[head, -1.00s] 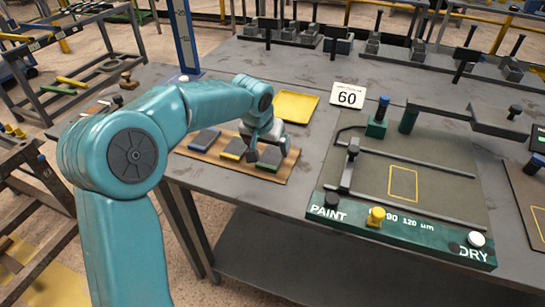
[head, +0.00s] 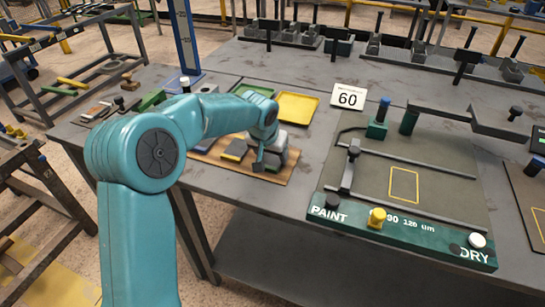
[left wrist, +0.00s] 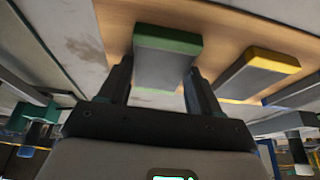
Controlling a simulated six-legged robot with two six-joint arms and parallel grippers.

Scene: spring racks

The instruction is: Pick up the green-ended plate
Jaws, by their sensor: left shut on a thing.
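The green-ended plate (left wrist: 167,62) is a grey block with a green end, seen in the left wrist view between the fingers of my left gripper (left wrist: 158,78). The gripper is shut on it. In the head view my left gripper (head: 264,163) is over the right part of the wooden board (head: 275,178) and largely hides the plate. I cannot tell whether the plate is clear of the board. The yellow-ended plate (head: 235,149) lies on the board to the left, and shows in the left wrist view (left wrist: 262,72). My right gripper is not in view.
A yellow tray (head: 298,106) and a green tray (head: 254,90) lie behind the board. Racks with black posts line the back. Bare grey table lies between board and station.

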